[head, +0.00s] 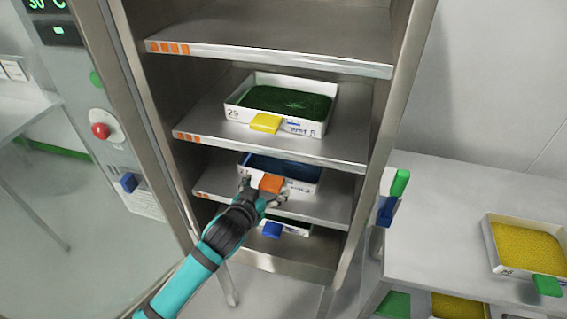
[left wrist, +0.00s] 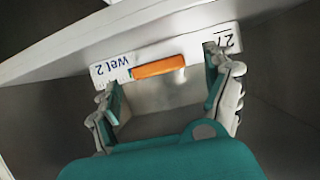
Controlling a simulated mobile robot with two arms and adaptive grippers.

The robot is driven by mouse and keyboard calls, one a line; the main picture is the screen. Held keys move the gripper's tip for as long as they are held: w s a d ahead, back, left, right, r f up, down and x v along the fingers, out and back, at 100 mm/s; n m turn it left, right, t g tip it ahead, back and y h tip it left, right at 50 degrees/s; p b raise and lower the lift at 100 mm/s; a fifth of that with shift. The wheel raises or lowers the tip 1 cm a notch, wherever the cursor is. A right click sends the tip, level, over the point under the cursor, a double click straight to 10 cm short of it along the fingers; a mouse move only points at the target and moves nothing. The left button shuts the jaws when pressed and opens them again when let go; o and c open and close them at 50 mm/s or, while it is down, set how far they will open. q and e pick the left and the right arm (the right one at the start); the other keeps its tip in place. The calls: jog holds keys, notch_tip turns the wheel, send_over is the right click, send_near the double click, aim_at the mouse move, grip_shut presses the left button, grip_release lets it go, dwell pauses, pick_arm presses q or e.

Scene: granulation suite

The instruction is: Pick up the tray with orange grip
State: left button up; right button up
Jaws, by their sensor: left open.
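The tray with the orange grip (head: 308,187) sits on a lower shelf of the steel rack and holds dark blue material. Its orange grip (head: 270,183) sticks out at the front. In the left wrist view the white front wall of the tray (left wrist: 196,57) is marked "Wet 2" and "27", with the orange grip (left wrist: 158,67) in its middle. My left gripper (head: 263,190) is open in front of the tray. In the left wrist view its fingers (left wrist: 162,85) stand on either side of the orange grip, apart from it. My right gripper is not in view.
A tray with a yellow grip (head: 265,123) and green contents is on the shelf above. A tray with a blue grip (head: 272,230) is on the shelf below. The top shelf (head: 270,50) is empty. A table (head: 440,235) at right bears a yellow-filled tray (head: 525,245).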

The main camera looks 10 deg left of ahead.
pick_arm(q)
jog(key=shift+x, duration=1.5)
jog(key=shift+r, duration=0.1)
jog(key=c, duration=1.5)
jog(key=shift+r, duration=0.1)
